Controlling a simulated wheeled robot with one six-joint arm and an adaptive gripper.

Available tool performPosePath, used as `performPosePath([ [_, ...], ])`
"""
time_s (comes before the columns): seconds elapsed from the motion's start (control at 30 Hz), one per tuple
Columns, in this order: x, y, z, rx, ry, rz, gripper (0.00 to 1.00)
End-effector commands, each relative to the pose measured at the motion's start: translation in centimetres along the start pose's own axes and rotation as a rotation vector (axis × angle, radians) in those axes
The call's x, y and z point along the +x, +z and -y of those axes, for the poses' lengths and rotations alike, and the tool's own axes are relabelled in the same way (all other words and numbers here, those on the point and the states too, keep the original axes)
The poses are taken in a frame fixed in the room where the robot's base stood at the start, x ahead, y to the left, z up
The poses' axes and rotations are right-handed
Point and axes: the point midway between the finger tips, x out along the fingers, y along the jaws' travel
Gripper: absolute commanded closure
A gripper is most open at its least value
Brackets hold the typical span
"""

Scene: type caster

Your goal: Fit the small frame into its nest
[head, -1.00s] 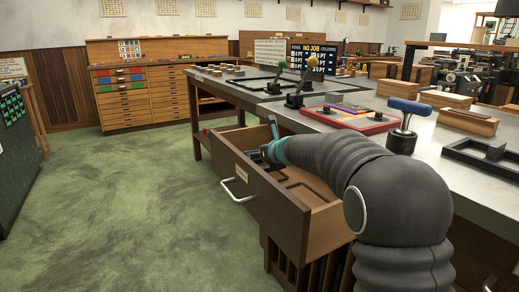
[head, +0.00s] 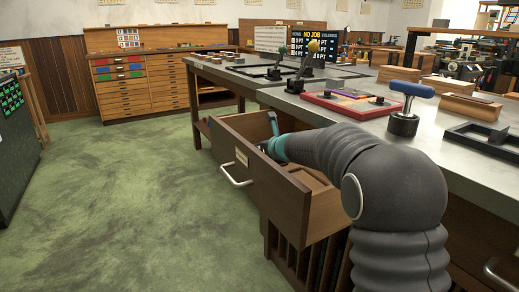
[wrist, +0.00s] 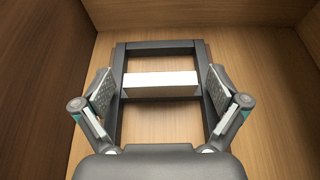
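In the wrist view the small frame (wrist: 117,116) is a dark rectangular frame lying over the light wooden floor of the open drawer (wrist: 262,75). A white bar (wrist: 160,86) crosses between its two long sides. My gripper (wrist: 160,90) has its fingers spread wide, one pad at each long side of the frame; I cannot tell whether the pads touch it. In the head view my gripper (head: 274,140) reaches down into the drawer (head: 250,178), its fingertips hidden by the drawer's side and my arm. I cannot make out the nest.
The drawer walls stand close around my gripper. The bench top (head: 375,130) above carries a red tray (head: 345,108), a blue-handled tool (head: 405,108), wooden blocks (head: 470,108) and a larger black frame (head: 478,139). The green floor (head: 120,190) at left is clear.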

Motion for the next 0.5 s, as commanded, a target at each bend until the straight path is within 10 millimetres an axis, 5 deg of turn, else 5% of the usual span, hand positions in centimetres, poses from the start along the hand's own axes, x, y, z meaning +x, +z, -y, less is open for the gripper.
performPosePath([
  [0.27,-0.1,0.3,0.0,0.0,0.0,0.0,0.03],
  [0.5,-3.1,0.2,0.1,0.0,-0.002,0.001,0.03],
])
